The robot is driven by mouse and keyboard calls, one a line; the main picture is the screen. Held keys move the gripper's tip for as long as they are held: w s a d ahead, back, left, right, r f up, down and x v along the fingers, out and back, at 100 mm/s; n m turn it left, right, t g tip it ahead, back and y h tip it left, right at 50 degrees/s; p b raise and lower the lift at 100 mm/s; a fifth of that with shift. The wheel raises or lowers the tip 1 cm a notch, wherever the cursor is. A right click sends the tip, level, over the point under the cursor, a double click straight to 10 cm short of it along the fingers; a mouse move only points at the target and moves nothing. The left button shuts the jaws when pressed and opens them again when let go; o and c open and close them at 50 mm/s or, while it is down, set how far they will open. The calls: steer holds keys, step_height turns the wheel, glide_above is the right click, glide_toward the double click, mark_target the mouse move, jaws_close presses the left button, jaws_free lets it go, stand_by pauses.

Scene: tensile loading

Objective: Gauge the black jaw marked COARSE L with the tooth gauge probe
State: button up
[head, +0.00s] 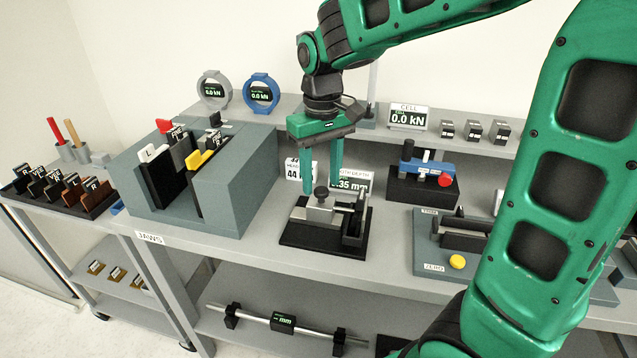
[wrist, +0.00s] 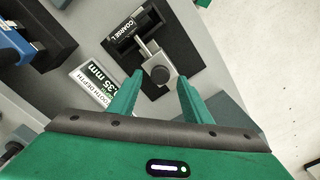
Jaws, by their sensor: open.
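The tooth gauge stands on a black base (head: 297,238) on the bench. The black jaw marked COARSE L (wrist: 122,32) sits in its holder at the far end in the wrist view. The grey probe slide (head: 319,213) with its dark round knob (wrist: 159,74) faces the jaw; I cannot tell whether its tip touches the teeth. My gripper (head: 322,187) is open, pointing down above the gauge. In the wrist view its fingers (wrist: 159,88) are either side of the knob's line, with nothing between them. The tooth depth display (wrist: 97,82) shows .35 mm, its first digit unclear.
A grey jaw block (head: 243,185) stands left of the gauge. A blue-and-black device (head: 425,170) with a red knob is behind right. A grey plate fixture (head: 425,250) with a yellow button lies at right. The bench front before the gauge is clear.

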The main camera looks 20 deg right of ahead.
steer(key=shift+f, duration=0.95)
